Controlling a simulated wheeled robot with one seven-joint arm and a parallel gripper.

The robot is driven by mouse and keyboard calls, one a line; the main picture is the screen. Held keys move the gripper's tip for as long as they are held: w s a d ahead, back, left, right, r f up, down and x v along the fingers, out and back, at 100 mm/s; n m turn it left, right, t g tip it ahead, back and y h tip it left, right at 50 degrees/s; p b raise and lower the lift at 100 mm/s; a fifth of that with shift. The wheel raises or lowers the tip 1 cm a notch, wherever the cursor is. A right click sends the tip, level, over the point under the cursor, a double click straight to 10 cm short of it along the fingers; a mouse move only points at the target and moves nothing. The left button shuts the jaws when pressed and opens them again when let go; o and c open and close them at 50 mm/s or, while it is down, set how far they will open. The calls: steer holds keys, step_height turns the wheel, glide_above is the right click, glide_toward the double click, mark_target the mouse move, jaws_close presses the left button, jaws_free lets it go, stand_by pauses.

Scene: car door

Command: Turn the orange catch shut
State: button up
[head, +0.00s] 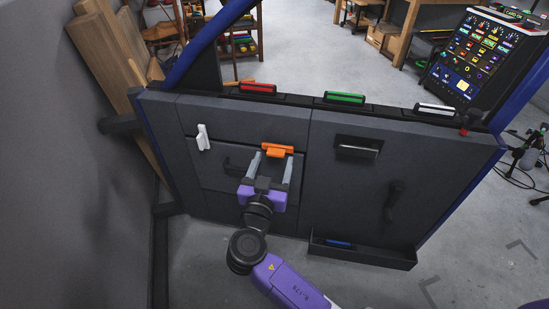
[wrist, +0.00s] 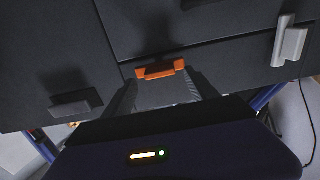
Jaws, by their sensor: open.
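The orange catch (head: 277,150) sits on the upper middle of the dark grey car door panel (head: 330,195). It lies crosswise, roughly level, in the head view. In the wrist view the orange catch (wrist: 160,70) shows ahead, at the end of the space between my fingers. My gripper (head: 273,160) is open, its two grey fingers pointing at the door, one toward each side of the catch. In the wrist view my gripper (wrist: 162,82) shows no object held between the fingers. I cannot tell whether a finger touches the catch.
A white catch (head: 203,137) is on the door to the left. Red (head: 257,88), green (head: 344,98) and white (head: 435,109) handles line the top edge. A recessed handle (head: 357,148), a dark handle (head: 394,201) and a low bin (head: 362,251) are on the right. A wall stands left.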

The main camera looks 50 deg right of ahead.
steer(key=shift+x, duration=1)
steer(key=shift+c, duration=0.2)
steer(key=c, duration=1.3)
